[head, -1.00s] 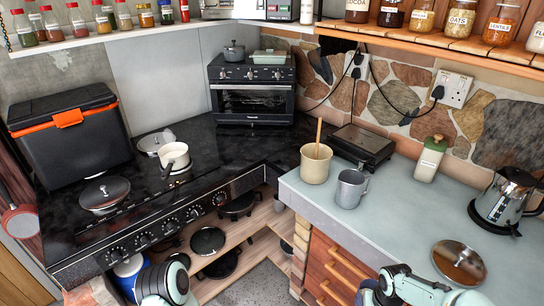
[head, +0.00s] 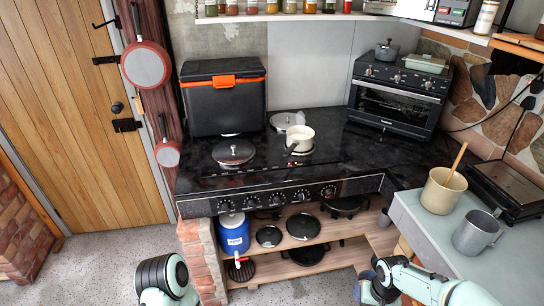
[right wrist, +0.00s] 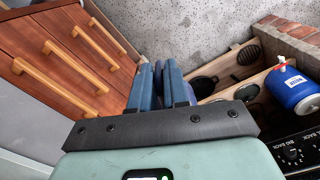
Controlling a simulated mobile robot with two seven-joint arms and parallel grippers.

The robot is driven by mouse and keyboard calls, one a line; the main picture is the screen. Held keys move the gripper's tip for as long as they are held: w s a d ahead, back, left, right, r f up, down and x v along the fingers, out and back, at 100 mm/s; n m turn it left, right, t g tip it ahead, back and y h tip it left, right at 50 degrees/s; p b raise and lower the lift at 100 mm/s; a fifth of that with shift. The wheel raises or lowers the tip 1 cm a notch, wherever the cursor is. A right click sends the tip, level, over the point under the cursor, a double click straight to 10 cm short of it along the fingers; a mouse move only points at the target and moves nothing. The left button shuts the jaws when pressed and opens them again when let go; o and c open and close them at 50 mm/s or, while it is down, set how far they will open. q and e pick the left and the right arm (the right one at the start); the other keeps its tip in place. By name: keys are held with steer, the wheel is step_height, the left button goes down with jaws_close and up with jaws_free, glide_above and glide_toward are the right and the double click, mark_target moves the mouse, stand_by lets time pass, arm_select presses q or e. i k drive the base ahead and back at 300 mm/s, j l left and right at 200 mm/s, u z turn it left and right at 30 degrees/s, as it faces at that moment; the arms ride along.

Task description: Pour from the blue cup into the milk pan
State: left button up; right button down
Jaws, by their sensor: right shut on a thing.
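The milk pan (head: 300,137), small and cream with a dark handle, stands upright on the black hob at the back. My right gripper (right wrist: 158,88) is shut on a dark blue thing (right wrist: 158,72), apparently the blue cup. The fingers hide most of it, so its tilt and contents cannot be told. In the head view my right arm comes in at the bottom right, below and to the right of the hob, well apart from the pan. Part of my left arm shows at the bottom left; its gripper is out of view.
Lidded pans (head: 233,152) stand on the hob (head: 205,178). A black cool box (head: 225,100) stands behind, an oven (head: 400,90) at the right. The counter (head: 500,270) holds a utensil crock (head: 440,192) and metal mug (head: 476,232). A blue jug (head: 233,235) sits on the lower shelf.

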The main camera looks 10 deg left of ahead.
mark_target(300, 137)
steer(key=i+l+u, duration=0.1)
steer(key=u, duration=0.25)
steer(key=i+l+u, duration=0.1)
steer(key=u, duration=0.25)
steer(key=i+l, duration=0.15)
steer(key=l, duration=0.15)
steer(key=i+l, duration=0.15)
steer(key=l, duration=0.2)
steer(key=i+l, duration=0.15)
steer(key=l, duration=0.15)
